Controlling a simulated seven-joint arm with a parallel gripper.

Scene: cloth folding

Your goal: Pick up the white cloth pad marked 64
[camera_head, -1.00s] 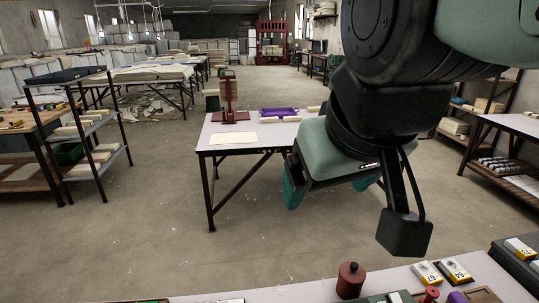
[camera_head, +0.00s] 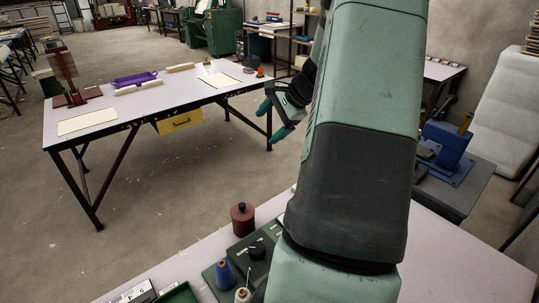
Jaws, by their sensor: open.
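I cannot make out the white cloth pad marked 64 in the current view. My arm covers the middle of the near table and may hide it. My gripper (camera_head: 271,121) shows left of my arm, beyond the near table, by the right end of the far table. Its teal fingers are apart, and I see nothing between them.
The near table (camera_head: 452,268) has a bare right part. A red-brown lidded pot (camera_head: 243,219), a blue cone (camera_head: 223,274) and a green tray (camera_head: 180,295) stand left of my arm. A far table (camera_head: 185,92) holds a purple tray (camera_head: 134,79). A blue machine (camera_head: 447,143) stands right.

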